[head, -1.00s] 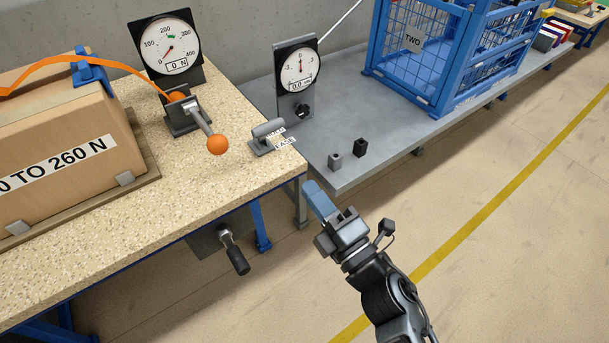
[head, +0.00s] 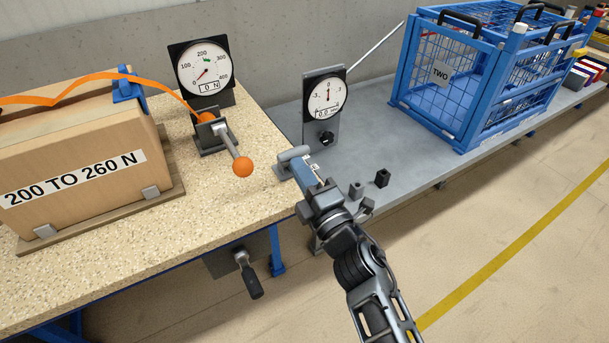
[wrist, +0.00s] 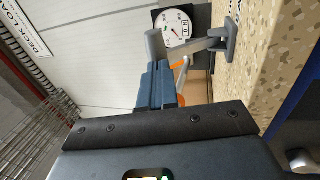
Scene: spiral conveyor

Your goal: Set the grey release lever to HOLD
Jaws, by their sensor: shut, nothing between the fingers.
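The grey release lever (head: 293,153) stands at the right edge of the speckled bench (head: 240,205). Its grey handle also shows in the wrist view (wrist: 155,45), just beyond my fingertips. My gripper (head: 302,168) is shut and empty, with its blue fingers at the near side of the lever. I cannot tell whether they touch it. My gripper also shows in the wrist view (wrist: 155,85). The white lettering beside the lever is mostly hidden behind my gripper, so I cannot read the lever's setting.
A lever with an orange ball (head: 243,167) stands left of the grey lever. A round gauge (head: 203,68) stands behind it, and a smaller dial (head: 326,98) stands on the grey table.

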